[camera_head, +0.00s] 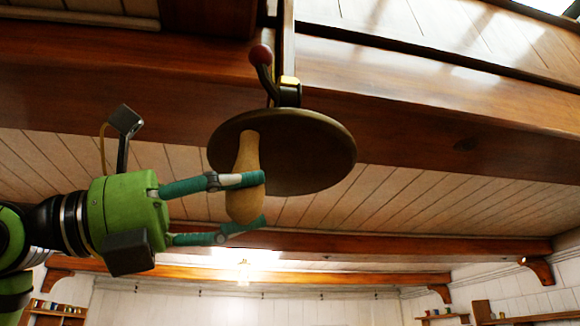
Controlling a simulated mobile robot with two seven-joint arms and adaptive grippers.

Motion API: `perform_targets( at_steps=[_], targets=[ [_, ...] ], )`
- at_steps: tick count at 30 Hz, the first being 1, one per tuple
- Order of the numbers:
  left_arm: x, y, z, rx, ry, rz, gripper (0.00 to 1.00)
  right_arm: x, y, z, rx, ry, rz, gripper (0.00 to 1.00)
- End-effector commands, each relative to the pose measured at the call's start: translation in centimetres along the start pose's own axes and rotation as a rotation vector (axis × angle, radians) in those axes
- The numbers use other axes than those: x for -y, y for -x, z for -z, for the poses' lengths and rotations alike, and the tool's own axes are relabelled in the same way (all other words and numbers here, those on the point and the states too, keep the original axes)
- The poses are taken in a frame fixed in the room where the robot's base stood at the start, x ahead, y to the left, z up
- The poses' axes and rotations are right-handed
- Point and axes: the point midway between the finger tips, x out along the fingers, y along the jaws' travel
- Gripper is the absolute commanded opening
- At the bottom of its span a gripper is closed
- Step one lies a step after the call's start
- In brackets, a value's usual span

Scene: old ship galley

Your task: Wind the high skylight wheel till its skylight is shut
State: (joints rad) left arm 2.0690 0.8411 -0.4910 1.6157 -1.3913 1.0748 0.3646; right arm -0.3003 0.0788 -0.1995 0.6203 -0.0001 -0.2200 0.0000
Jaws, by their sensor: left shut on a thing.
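The skylight wheel (310,150) is a dark, flat disc hanging under a wooden beam in the head view. A pale wooden handle (246,160) hangs down from the left part of the disc. My left gripper (254,201) has its green fingers shut around the handle's lower part. A curved lever with a dark red ball (261,55) rises above the disc, beside a brass-coloured collar (289,82). The skylight opening (550,5) shows only as a bright strip at the top right corner; how far it is open I cannot tell. My right gripper is not in view.
A thick wooden beam (440,110) runs close behind and above the wheel. A lower beam (420,242) crosses farther back. Small shelves with jars (58,308) stand low at the left and right. The space right of the wheel's disc is free.

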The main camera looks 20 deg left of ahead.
Motion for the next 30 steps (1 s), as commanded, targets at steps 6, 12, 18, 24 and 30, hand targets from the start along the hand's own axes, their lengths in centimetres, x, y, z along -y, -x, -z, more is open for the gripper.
perform_targets(
  at_steps=[6, 12, 18, 24, 30],
  targets=[
    [0.4, 0.2, 0.3, -0.012, -0.009, 0.008, 0.15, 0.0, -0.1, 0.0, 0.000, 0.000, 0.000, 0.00],
    [-1.6, 1.2, -0.3, -0.011, -0.004, 0.004, 0.16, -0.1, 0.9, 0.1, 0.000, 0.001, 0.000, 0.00],
    [-4.2, 3.0, -0.9, -0.009, -0.004, 0.005, 0.16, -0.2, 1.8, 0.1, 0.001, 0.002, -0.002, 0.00],
    [-4.4, 3.2, -0.8, -0.007, -0.008, 0.006, 0.16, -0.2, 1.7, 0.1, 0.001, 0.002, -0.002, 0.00],
    [-5.3, 3.2, -1.1, -0.006, -0.004, 0.004, 0.15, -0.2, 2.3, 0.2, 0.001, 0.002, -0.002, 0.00]
  ],
)
